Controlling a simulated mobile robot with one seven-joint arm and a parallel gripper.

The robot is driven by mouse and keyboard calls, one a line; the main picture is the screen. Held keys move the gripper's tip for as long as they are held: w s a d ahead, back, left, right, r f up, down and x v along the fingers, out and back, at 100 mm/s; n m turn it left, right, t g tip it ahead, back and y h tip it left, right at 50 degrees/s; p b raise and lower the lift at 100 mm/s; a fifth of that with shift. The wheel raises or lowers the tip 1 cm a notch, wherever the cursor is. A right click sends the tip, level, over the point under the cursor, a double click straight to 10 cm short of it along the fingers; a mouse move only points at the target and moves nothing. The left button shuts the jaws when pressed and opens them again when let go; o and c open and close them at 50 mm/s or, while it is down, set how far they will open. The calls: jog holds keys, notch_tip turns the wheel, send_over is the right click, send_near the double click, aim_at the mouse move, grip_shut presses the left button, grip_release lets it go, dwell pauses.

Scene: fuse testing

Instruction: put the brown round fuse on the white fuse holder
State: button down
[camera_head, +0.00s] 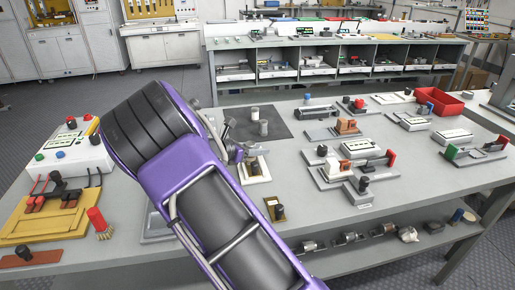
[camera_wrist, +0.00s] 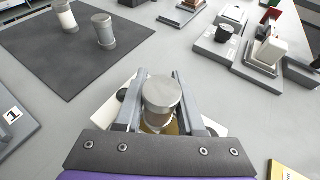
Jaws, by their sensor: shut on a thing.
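My gripper (camera_wrist: 158,103) is shut on an upright round fuse (camera_wrist: 161,92) with a grey metal cap. Its lower body looks brownish and is mostly hidden between the fingers. The white fuse holder (camera_wrist: 110,112) lies under the gripper, with white parts showing on both sides of the fingers and a dark post by the left finger. In the head view the holder (camera_head: 257,176) shows just right of my wrist. My gripper (camera_head: 236,152) is over its far left part, mostly hidden by my arm. I cannot tell whether the fuse touches the holder.
A dark mat (camera_head: 242,118) with a white cylinder (camera_head: 255,113) and a grey cylinder (camera_head: 263,129) lies beyond the gripper. A grey fixture with a black knob (camera_head: 322,150) stands to the right. A small brown-gold plate (camera_head: 277,209) lies nearer. A red bin (camera_head: 440,102) stands at the far right.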

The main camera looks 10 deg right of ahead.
jog(key=shift+f, duration=0.15)
jog(key=shift+c, duration=2.2)
grip_release()
